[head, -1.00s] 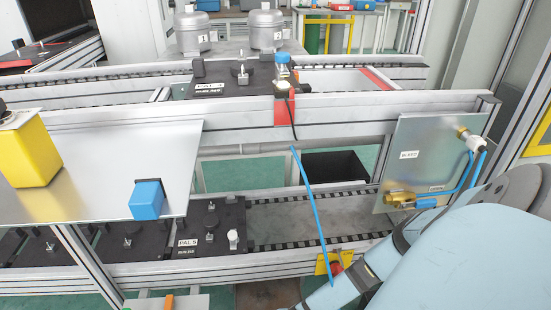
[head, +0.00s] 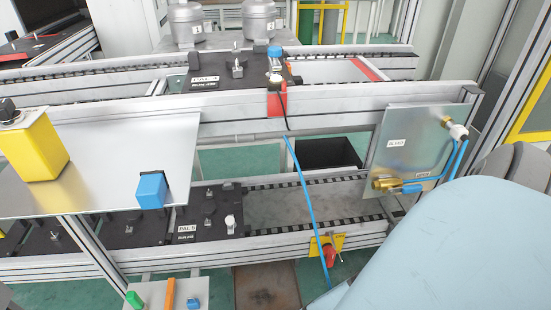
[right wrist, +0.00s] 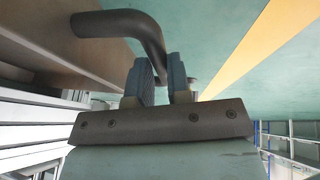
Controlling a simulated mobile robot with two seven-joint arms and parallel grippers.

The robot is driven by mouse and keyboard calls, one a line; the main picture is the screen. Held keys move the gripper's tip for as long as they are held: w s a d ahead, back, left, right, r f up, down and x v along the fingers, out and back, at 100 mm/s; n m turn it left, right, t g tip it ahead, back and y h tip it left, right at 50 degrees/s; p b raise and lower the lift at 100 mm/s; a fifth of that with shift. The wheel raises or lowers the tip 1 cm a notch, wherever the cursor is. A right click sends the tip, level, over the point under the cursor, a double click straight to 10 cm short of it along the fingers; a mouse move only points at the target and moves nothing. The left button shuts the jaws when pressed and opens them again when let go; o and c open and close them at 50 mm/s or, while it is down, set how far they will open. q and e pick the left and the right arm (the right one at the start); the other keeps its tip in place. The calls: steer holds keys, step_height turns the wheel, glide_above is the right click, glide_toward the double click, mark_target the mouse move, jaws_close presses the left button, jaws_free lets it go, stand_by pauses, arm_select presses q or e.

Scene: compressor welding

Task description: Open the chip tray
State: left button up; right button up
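In the right wrist view a dark, bent bar handle (right wrist: 142,24) runs out from a brownish panel (right wrist: 55,48) and curves in between the two finger pads. I take the panel to be the chip tray's front, though only part of it shows. My right gripper (right wrist: 161,76) has its pads close on both sides of the bar, with no clear gap. The far end of the handle is partly hidden by the pads. In the head view the right gripper is hidden behind my own arm. My left gripper is in neither current view.
Two conveyor levels with black pallets (head: 208,226) cross the head view. A sheet-metal table (head: 105,150) bears a yellow box (head: 36,150) and a blue block (head: 150,190). A blue hose (head: 306,205) hangs near a red knob (head: 329,252). A valve panel (head: 405,155) stands at right.

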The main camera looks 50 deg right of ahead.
steer(key=o, duration=0.4)
arm_select(q)
steer(key=shift+n+t+y, duration=0.4)
steer(key=shift+t+y, duration=0.3)
steer(key=shift+t, duration=0.1)
steer(key=shift+a+r+p, duration=0.25)
steer(key=shift+r+p, duration=0.4)
steer(key=shift+p, duration=0.45)
steer(key=shift+a+r+p, duration=0.25)
steer(key=shift+r+p, duration=0.45)
steer(key=shift+p, duration=0.45)
steer(key=shift+a+r+p, duration=0.25)
steer(key=shift+r+p, duration=0.4)
steer(key=shift+p, duration=0.45)
arm_select(e)
steer(key=shift+v, duration=6.85)
steer(key=shift+r, duration=0.15)
